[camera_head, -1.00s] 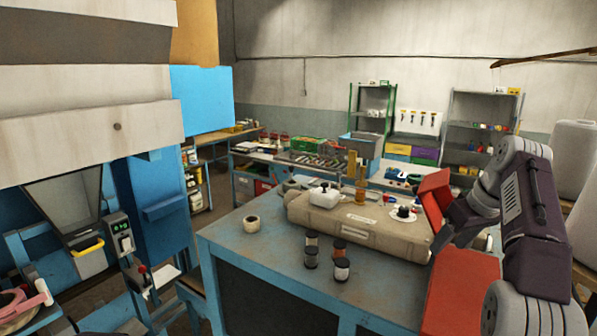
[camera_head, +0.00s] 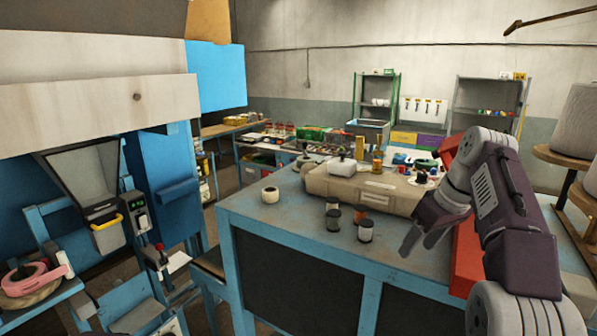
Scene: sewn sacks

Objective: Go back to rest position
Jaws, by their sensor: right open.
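My right gripper (camera_head: 424,238) is at the right of the head view, at the end of my dark purple and grey arm. Its fingers point down and to the left, spread apart, with nothing between them. It hangs in front of the right part of the blue workbench (camera_head: 262,221), to the right of the small jars. My left gripper is not in view.
A beige case (camera_head: 345,187) lies on the bench. Several small jars (camera_head: 365,231) and a tape roll (camera_head: 270,194) stand near its front. A red panel (camera_head: 466,258) is behind my right arm. A blue machine (camera_head: 165,190) stands at the left. Large spools (camera_head: 573,125) are at the right.

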